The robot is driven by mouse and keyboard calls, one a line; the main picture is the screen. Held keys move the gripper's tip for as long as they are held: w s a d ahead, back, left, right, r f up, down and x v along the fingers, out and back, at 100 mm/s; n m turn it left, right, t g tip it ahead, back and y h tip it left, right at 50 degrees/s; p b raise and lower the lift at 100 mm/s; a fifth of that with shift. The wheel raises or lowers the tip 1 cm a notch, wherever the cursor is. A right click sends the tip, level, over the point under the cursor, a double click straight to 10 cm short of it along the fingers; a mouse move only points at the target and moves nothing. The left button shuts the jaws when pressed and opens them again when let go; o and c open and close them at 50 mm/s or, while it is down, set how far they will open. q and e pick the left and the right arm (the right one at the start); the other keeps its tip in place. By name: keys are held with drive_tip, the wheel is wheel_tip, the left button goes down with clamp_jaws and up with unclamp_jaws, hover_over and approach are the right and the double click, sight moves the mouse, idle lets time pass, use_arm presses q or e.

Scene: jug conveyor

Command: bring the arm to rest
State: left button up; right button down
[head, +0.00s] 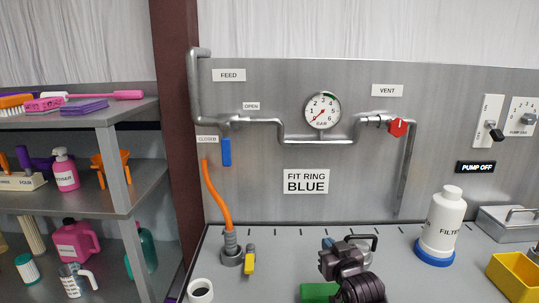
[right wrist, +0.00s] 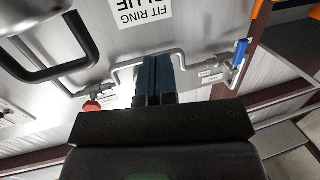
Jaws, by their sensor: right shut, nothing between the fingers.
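My right gripper (head: 328,243) is in the lower middle of the head view, above the counter and in front of the panel. In the right wrist view its two dark blue fingers (right wrist: 153,80) lie together, with nothing between them. The dark wrist and forearm run down to the bottom edge of the head view. A dark handle-shaped loop (head: 364,238) shows just right of the gripper; what it belongs to is partly hidden. My left gripper is not in view.
A green block (head: 318,292) lies close to my right arm. A white filter bottle on a blue ring (head: 444,222), a yellow bin (head: 514,277) and a metal box (head: 503,222) stand right. An orange hose (head: 216,195) stands left. A shelf (head: 120,205) holds bottles and brushes.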

drive_tip(key=s+d+f+g+h, duration=0.1)
drive_tip(key=s+d+f, duration=0.3)
drive_tip(key=s+f, duration=0.4)
drive_tip(key=s+d+f+m+g+h+b, duration=0.1)
drive_tip(key=s+d+f, duration=0.3)
drive_tip(key=s, duration=1.1)
drive_tip(key=s+d+f+m+g+h, duration=0.1)
drive_tip(key=s+d+f+g+h, duration=0.1)
drive_tip(key=s+f, duration=0.9)
drive_tip(key=shift+s+d+f+g, duration=0.3)
drive_tip(key=shift+s+d+g, duration=0.2)
drive_tip(key=shift+d, duration=0.7)
